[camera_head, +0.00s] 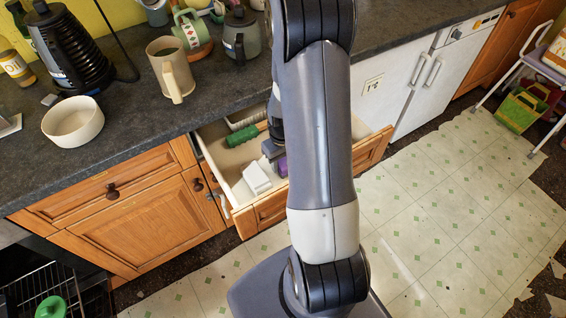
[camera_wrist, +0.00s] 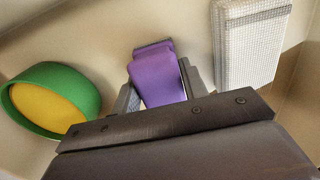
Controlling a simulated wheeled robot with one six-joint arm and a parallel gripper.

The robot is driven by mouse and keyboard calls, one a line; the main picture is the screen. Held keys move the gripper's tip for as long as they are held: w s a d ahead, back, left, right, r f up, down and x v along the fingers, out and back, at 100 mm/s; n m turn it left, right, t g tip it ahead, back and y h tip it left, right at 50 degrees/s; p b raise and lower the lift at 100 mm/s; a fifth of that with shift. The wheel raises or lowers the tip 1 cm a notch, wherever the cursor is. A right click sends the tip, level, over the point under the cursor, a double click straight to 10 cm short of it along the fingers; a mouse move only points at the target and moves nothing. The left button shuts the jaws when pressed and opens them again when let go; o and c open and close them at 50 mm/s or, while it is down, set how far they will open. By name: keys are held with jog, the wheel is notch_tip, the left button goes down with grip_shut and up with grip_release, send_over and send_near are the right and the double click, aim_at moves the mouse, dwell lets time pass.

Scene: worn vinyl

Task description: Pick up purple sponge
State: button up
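The purple sponge (camera_wrist: 157,75) lies between the two fingers of my gripper (camera_wrist: 157,84) in the wrist view. The fingers are apart, one on each side of it, and both look very near its sides. I cannot tell whether they press on it. In the head view, my gripper (camera_head: 272,150) is down inside the open drawer (camera_head: 225,172). Part of the purple sponge (camera_head: 282,166) shows there, and my arm hides the rest.
A green and yellow round thing (camera_wrist: 52,100) lies left of my gripper, and a white textured block (camera_wrist: 250,42) lies to its right. In the head view, a green item (camera_head: 243,136) and a white block (camera_head: 257,179) share the drawer. A worktop (camera_head: 120,125) with mugs stands above.

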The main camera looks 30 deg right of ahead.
jog(key=c, duration=0.5)
jog(key=shift+o, duration=0.2)
notch_tip(320, 180, up, 10)
jog(key=shift+r, duration=0.1)
jog(key=o, duration=0.4)
jog(key=c, duration=0.7)
dwell(0.4)
jog(key=shift+o, duration=0.2)
